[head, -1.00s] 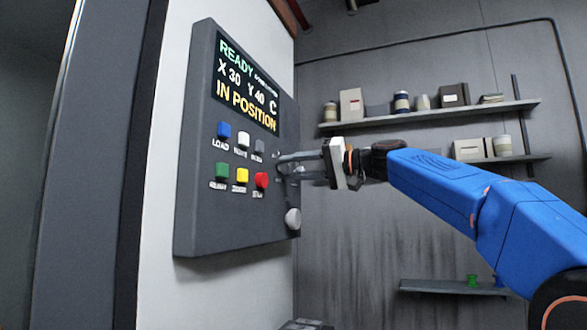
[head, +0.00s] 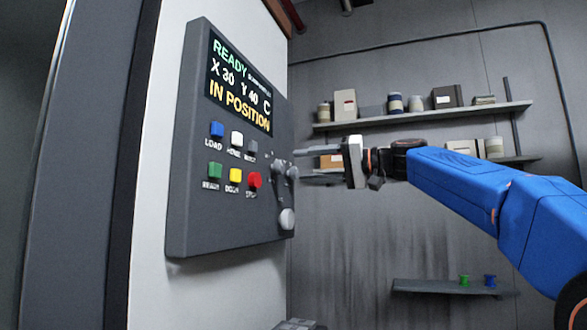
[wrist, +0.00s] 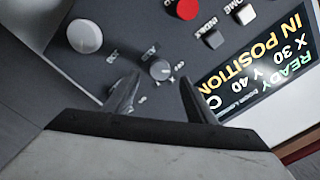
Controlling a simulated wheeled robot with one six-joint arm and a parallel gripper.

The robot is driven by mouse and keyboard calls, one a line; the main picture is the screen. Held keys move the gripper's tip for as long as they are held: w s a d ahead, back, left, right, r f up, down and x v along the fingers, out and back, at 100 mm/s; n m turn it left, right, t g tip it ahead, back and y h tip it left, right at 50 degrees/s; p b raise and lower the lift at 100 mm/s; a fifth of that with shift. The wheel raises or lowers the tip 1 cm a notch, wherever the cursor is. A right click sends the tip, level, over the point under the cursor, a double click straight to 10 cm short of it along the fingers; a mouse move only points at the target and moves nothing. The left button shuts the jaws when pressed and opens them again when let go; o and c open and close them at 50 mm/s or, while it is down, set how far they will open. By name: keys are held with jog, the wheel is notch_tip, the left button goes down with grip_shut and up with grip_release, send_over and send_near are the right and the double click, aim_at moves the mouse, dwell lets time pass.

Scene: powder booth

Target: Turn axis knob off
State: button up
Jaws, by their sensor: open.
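The axis knob (wrist: 161,70) is a small grey round knob with a pale pointer mark on the dark control panel (head: 180,200). In the wrist view it sits between and beyond my open fingertips (wrist: 158,88), with a label beside it. In the head view, small grey knob shapes (head: 278,168) show at the panel's right side; I cannot tell their parts apart well. My gripper (head: 299,153) is open and empty, apart from the knob, its fingers pointing left toward the panel. The pointer's exact setting is too small to read surely.
A larger pale round knob (head: 287,219) is below the axis knob. Coloured buttons, including a red one (head: 255,180), are to its left. A lit screen (head: 240,85) reads READY and IN POSITION. Shelves (head: 430,115) with boxes and jars stand behind.

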jog(key=v, duration=1.1)
jog(key=shift+d+f, duration=0.1)
jog(key=shift+d, duration=0.05)
jog(key=s+f+m+t+h, duration=0.1)
jog(key=s+f+m+h, duration=0.3)
jog(key=f, duration=1)
jog(key=s+d+f+h, duration=0.4)
jog(key=s+f, duration=0.6)
jog(key=f, duration=0.6)
jog(key=s+d+f+g+h, duration=0.1)
jog(key=s+d+f+h, duration=0.3)
jog(key=s+f, duration=0.5)
jog(key=s+d+f+g+h, duration=0.1)
jog(key=s+d+f+h, duration=0.4)
jog(key=f, duration=1.9)
jog(key=s+d, duration=0.3)
jog(key=s, duration=0.2)
jog(key=shift+s+f, duration=0.35)
jog(key=shift+f, duration=0.05)
